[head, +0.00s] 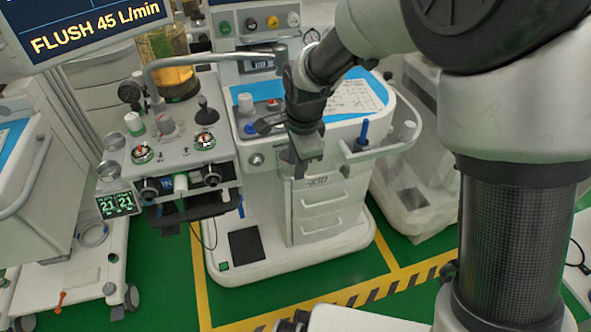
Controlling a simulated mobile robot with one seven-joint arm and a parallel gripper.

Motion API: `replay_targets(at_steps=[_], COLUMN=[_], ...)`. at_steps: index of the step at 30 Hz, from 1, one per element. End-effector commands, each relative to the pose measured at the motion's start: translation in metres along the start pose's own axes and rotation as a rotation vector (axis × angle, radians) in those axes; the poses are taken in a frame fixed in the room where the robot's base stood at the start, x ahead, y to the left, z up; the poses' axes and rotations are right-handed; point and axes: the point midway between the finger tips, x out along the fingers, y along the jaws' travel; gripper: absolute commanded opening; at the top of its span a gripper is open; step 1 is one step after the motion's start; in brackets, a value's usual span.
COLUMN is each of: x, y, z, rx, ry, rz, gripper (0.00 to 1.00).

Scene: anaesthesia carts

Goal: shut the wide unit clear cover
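My gripper (301,168) hangs fingers down in front of the wide white anaesthesia cart (258,190), just above its drawer front (320,200). Its dark fingers overlap the cart's front edge in the picture. I cannot tell whether they touch the cart or how far apart they are. Nothing is visibly held. I cannot make out a clear cover for certain on the cart; it may be hidden by my arm or too transparent to see.
A gauge and valve block (180,150) with a curved grey pipe (215,58) stands left of my gripper. A side rail (400,150) juts out at the cart's right. A bagged bin (412,190) stands behind. Green floor (400,250) is free in front.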

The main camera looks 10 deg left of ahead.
Motion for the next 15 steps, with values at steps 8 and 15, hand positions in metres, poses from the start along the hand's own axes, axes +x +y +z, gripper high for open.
replay_targets(at_steps=[8,15], x=[-0.072,-0.104], y=[-0.001,0.001], z=[0.000,0.000], rx=[0.002,0.001], ry=[0.000,0.000], rz=[-0.001,0.002], gripper=[0.25,0.25])
